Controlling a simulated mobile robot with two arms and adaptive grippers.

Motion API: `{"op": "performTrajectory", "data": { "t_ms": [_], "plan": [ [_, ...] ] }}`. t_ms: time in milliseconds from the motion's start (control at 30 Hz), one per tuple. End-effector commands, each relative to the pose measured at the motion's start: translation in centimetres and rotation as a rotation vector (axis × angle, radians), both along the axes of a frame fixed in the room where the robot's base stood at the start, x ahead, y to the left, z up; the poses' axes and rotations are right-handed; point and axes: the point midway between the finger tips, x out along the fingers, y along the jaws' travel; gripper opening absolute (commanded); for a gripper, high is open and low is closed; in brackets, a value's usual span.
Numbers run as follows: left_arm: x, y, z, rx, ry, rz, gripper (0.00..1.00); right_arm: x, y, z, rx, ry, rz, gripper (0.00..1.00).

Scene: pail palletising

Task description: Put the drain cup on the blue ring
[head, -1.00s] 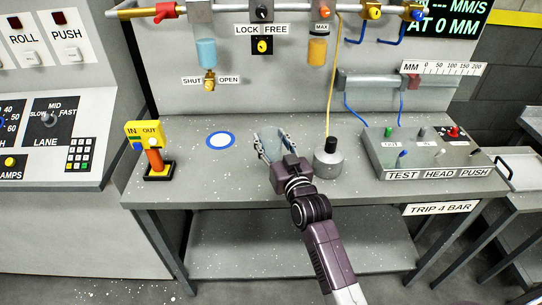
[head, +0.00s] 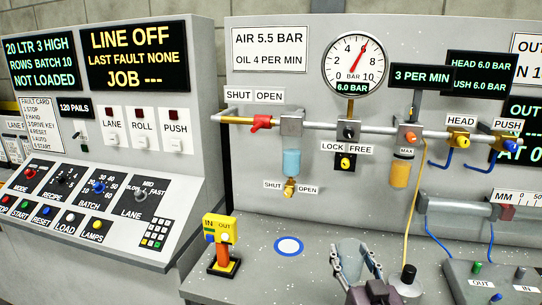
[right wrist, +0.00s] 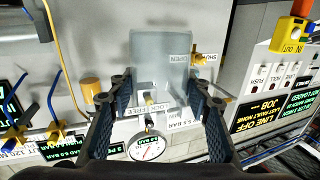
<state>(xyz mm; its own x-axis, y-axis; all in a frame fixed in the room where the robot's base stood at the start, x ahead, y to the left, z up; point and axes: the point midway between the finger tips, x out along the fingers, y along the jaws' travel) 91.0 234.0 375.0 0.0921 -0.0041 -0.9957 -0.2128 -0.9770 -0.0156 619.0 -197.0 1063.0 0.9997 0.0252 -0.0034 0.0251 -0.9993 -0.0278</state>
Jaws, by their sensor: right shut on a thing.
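The drain cup (head: 352,250) is a clear, pale translucent cup. My right gripper (head: 358,262) is shut on it, with a finger on either side, at the lower middle of the head view. The right wrist view also shows the cup (right wrist: 158,60) between the two dark fingers of the gripper (right wrist: 157,92). The blue ring (head: 276,246) is a flat blue circle with a white centre on the grey bench, to the left of the cup and apart from it. Nothing stands on the ring. I cannot tell how far the cup is above the bench. My left gripper is not in view.
A drain valve (head: 290,187) hangs above the ring. A control box (head: 500,285) stands at right.

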Motion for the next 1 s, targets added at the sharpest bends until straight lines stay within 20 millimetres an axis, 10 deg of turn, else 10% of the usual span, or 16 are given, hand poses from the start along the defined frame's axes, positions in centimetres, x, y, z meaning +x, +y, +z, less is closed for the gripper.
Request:
{"op": "performTrajectory", "data": {
  "t_ms": [400,1000],
  "plan": [
    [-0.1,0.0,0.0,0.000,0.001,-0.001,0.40,-12.3,0.7,-3.4,0.006,0.002,-0.017,0.20],
    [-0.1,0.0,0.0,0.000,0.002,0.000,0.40,-20.8,0.7,-5.5,0.006,0.005,-0.025,0.20]
  ]
}}
